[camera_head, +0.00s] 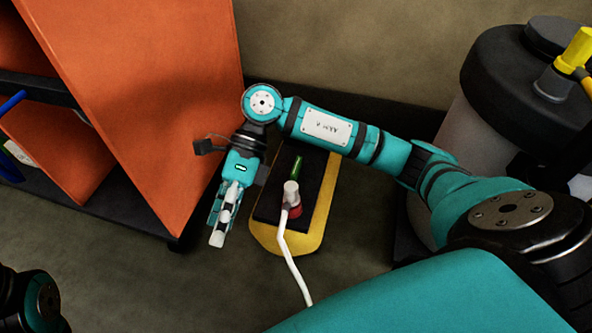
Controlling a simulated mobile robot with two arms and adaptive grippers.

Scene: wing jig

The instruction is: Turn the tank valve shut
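A large grey tank (445,150) with a black lid (515,80) stands at the right, partly hidden by my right arm. A yellow fitting (574,50) rises from its lid and is cut off by the picture edge. A low yellow unit with a black top (318,205) stands at the centre. It carries a grey upright fitting (291,190) with a red part (295,210) and a green piece (297,167). I cannot tell for sure which fitting is the tank valve. My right gripper (219,225) points down left of the yellow unit, apart from it. My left gripper is out of view.
A white hose (290,258) runs from the grey fitting toward the bottom. An orange shelf unit (150,95) stands at the left, close to my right gripper. A wall (370,45) closes off the back.

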